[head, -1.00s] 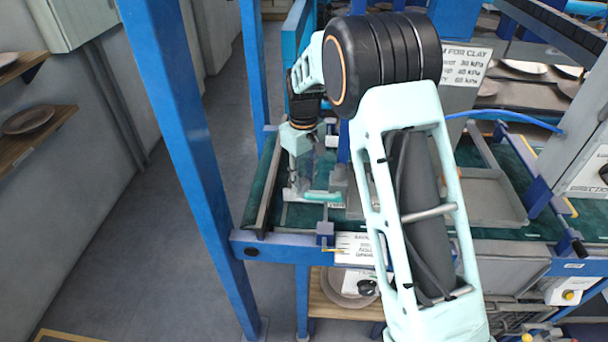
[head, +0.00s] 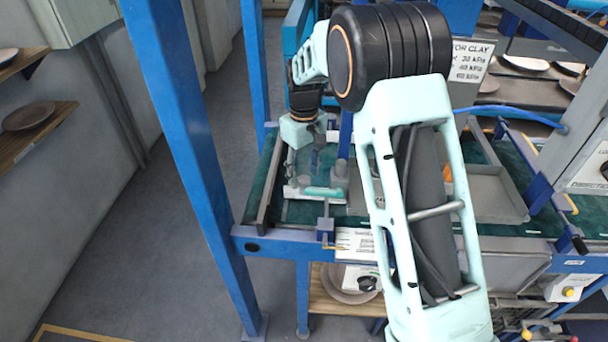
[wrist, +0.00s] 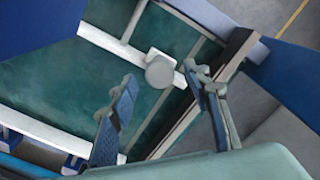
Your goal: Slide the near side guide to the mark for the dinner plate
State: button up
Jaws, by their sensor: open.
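The near side guide (head: 300,191) is a pale bar with a mint-green strip, lying across the green bed near its front edge. In the wrist view I take it to be the white bar (wrist: 105,42) with a round grey knob (wrist: 160,72). My gripper (wrist: 160,78) is open, its two fingers apart, with the knob showing between their tips. Nothing is held, and I cannot tell how high the fingers are above the knob. In the head view my gripper (head: 318,158) hangs over the bed just behind the guide. The mark for the dinner plate cannot be made out.
A dark rail (head: 268,185) bounds the bed on the left. A blue post (head: 185,150) stands left of the bed. A metal tray (head: 492,195) lies to the right. A second white bar (wrist: 45,128) crosses the bed's other side. A printed card (head: 355,243) hangs in front.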

notch_tip(320, 180, up, 11)
dwell(0.3)
